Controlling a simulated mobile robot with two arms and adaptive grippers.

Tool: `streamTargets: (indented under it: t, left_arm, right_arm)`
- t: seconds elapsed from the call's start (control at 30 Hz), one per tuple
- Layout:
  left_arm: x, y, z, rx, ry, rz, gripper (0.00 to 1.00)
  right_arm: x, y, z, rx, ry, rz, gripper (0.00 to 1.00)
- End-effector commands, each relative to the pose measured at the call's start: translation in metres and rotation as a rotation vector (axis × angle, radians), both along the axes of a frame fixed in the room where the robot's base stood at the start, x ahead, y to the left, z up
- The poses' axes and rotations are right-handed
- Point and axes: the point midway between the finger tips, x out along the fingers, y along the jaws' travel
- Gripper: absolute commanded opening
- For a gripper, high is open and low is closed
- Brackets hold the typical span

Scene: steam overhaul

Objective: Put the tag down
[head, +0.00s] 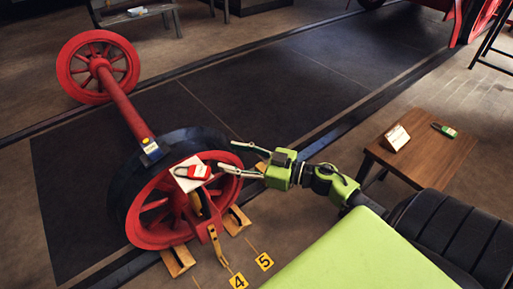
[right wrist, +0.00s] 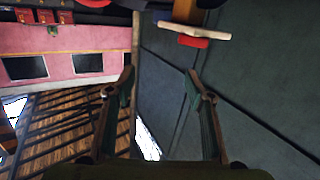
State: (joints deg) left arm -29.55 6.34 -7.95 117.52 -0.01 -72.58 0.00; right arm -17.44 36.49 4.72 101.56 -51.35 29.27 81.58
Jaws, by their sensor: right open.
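A white tag (head: 187,180) with a red lock-like piece (head: 199,171) sits at the upper face of the near red wheel (head: 143,213). How it is held there is too small to tell. In the right wrist view the tag (right wrist: 193,30) shows nearly edge-on at the top, beyond the fingertips, with the red piece (right wrist: 193,42) beside it. My right gripper (head: 227,156) is open just right of the tag, its fingers pointing at it. Between the fingers in the right wrist view (right wrist: 160,78) there is nothing. My left gripper is not in view.
A small wooden table (head: 438,155) at the right bears a white card (head: 397,137) and a green lock-like piece (head: 445,130). A red axle (head: 122,105) runs to the far wheel (head: 84,67). Wooden chocks (head: 178,261) and yellow markers 4 (head: 238,281) and 5 (head: 264,261) lie near the wheel.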

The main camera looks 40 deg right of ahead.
Motion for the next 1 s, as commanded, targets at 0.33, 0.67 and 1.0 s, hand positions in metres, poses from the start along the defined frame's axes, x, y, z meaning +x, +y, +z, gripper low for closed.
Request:
streamTargets:
  t: [0.33,0.67,1.0]
  left_arm:
    - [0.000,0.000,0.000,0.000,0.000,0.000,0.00]
    - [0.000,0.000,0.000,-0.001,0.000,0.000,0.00]
    - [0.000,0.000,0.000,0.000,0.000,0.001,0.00]
  right_arm:
    - [-0.014,-0.050,-0.089,-0.083,0.206,-0.631,0.49]
    - [-0.156,0.020,-0.228,-0.329,0.905,-0.632,0.49]
    - [-0.235,0.083,-0.252,-0.425,1.186,-0.397,0.49]
